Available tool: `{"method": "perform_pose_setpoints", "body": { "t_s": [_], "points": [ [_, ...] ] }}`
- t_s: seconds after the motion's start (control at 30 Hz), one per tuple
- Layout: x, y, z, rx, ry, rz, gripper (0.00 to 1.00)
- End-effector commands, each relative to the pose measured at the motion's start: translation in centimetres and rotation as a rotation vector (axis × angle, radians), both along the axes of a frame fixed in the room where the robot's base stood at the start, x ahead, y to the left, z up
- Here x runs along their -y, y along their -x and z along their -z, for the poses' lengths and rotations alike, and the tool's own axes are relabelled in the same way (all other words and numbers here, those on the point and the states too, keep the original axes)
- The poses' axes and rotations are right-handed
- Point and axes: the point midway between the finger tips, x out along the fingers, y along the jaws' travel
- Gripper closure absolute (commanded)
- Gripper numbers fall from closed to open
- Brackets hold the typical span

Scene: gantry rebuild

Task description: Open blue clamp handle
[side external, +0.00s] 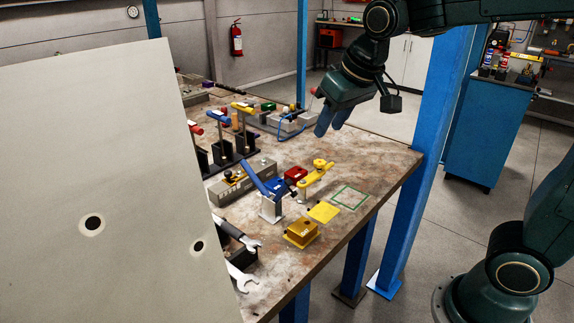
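The blue clamp handle (257,181) is a long bar that rises up and to the left from a pale grey clamp block (270,208) near the front of the workbench. A blue piece (276,185) lies beside it at the right. My gripper (329,130) hangs in the air above the bench, up and to the right of the clamp. Its two blue-grey fingertips look apart, with nothing visible between them. It is clear of the handle.
A yellow clamp (316,176) and red block (296,173) stand right of the blue clamp. A yellow block (301,233) is in front. Upright tools (221,145) stand behind at left. A large grey panel (95,190) hides the bench's left side. A blue post (420,150) stands at right.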

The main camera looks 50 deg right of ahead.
Motion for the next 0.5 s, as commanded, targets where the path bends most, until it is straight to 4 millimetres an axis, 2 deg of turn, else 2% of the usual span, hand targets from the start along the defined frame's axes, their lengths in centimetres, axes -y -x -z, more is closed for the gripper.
{"method": "perform_pose_setpoints", "body": {
  "t_s": [0.03,0.17,0.33,0.5],
  "points": [
    [0.0,0.0,0.0,0.000,-0.001,0.002,0.76],
    [-0.1,-0.3,0.1,0.004,-0.008,0.024,1.00],
    [-0.3,-1.3,0.5,0.021,-0.044,0.119,1.00],
    [-0.7,-3.1,1.2,0.056,-0.111,0.295,1.00]
  ]
}}
